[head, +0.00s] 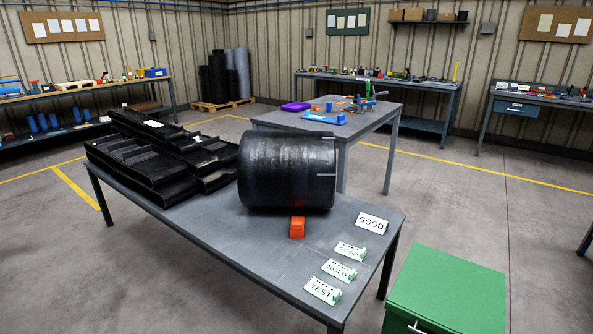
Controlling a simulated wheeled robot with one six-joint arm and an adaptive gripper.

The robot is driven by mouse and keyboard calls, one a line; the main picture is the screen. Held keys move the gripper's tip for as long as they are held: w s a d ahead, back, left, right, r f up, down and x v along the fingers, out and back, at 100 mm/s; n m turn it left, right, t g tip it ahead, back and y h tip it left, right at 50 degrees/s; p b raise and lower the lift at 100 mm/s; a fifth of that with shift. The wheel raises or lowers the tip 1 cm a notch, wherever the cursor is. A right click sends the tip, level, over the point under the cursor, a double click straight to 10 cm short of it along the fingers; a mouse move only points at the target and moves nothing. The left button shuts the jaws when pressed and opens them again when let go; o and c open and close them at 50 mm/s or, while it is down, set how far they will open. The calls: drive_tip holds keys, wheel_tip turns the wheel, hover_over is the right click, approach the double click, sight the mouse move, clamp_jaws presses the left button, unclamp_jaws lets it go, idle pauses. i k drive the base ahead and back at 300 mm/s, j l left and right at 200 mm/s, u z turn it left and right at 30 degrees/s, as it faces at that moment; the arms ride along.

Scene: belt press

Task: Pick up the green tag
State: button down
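Three pale green-and-white tags lie in a row near the right front edge of the near grey table (265,262). The far tag (350,251) has lettering too blurred to read surely, the middle tag (338,270) reads HOLD, and the near tag (323,291) reads TEST. They sit apart from one another and each has a green end at its right. My gripper is not in view.
A white GOOD sign (371,222) is beyond the tags. A green cabinet (447,290) stands on the floor at right.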

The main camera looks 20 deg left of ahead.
sight(347, 250)
drive_tip(key=i+j, duration=0.15)
drive_tip(key=j, duration=0.15)
drive_tip(key=i+j+z, duration=0.1)
drive_tip(key=j, duration=0.2)
drive_tip(key=i+j, duration=0.2)
drive_tip(key=j, duration=0.15)
drive_tip(key=i+j+z, duration=0.1)
drive_tip(key=j, duration=0.2)
drive_tip(key=i+j, duration=0.2)
drive_tip(key=j, duration=0.15)
